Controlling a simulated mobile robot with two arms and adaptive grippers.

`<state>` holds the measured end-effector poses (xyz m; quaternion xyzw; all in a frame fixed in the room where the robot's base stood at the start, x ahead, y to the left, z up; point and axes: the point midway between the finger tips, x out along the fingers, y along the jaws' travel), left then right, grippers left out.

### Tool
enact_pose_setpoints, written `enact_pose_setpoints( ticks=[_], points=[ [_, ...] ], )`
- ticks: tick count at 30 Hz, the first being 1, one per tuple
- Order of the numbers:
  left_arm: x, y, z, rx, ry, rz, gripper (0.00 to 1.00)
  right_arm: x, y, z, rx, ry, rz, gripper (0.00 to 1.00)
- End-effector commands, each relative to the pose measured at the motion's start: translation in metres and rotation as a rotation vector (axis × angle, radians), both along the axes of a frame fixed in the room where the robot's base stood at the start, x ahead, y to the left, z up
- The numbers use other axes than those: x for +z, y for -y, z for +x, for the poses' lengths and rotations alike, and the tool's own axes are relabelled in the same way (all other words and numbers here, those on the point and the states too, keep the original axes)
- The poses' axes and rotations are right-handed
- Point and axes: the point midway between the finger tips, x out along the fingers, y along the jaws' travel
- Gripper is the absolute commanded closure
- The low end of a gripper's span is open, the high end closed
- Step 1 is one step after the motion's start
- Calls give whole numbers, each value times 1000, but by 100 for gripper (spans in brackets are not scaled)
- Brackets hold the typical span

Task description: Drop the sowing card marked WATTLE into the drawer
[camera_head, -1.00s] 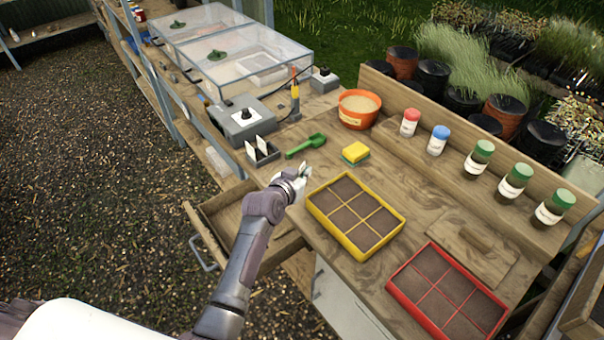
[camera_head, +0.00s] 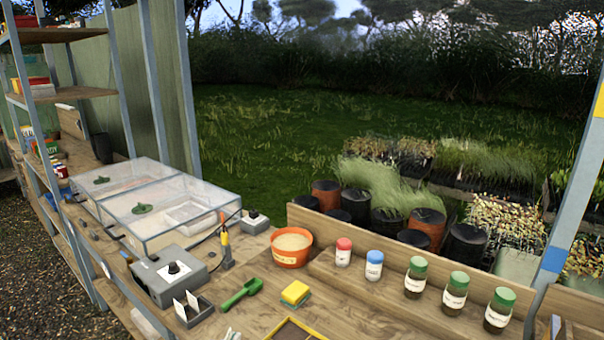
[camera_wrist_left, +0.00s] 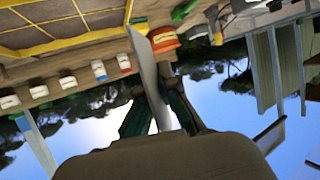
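In the left wrist view my left gripper (camera_wrist_left: 160,100) is shut on a thin pale card (camera_wrist_left: 148,62), seen nearly edge-on between its dark fingers. No marking on it can be read, so I cannot tell whether it is the WATTLE card. In the head view only a small pale tip (camera_head: 232,334) shows at the bottom edge, where the left gripper is. A dark card holder (camera_head: 196,318) on the bench has white cards (camera_head: 188,304) standing in it. The drawer is outside the current views. My right gripper is not in view.
On the bench are a green scoop (camera_head: 241,294), a yellow sponge (camera_head: 295,292), an orange pot (camera_head: 291,247), a grey control box (camera_head: 160,285) and clear propagator boxes (camera_head: 165,220). Several lidded jars (camera_head: 455,290) stand on the ledge. A yellow-framed seed tray (camera_wrist_left: 60,40) shows in the wrist view.

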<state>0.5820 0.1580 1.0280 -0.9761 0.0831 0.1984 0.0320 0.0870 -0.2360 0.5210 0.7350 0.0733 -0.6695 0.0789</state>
Motion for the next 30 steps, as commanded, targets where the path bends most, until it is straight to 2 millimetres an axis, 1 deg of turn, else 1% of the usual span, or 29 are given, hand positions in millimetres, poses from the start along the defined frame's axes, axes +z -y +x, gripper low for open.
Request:
enact_pose_setpoints(
  ticks=[1, 6, 9, 12, 15, 18, 26, 30],
  points=[
    [-1, -2, -17, 14, 3, 3, 100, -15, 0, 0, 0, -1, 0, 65],
    [21, -15, -68, 83, 1, -1, 100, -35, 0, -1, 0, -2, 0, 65],
    [34, -22, -92, 123, 4, -11, 100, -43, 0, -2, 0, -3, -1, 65],
    [43, -28, -110, 153, 7, -22, 100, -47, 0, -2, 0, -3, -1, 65],
    [48, -31, -119, 170, 7, -29, 100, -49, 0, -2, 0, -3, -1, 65],
    [51, -33, -122, 178, 7, -31, 100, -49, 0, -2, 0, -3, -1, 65],
    [51, -32, -122, 176, 7, -31, 100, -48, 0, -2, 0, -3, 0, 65],
    [47, -31, -114, 181, 4, -30, 100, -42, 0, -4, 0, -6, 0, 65]
  ],
)
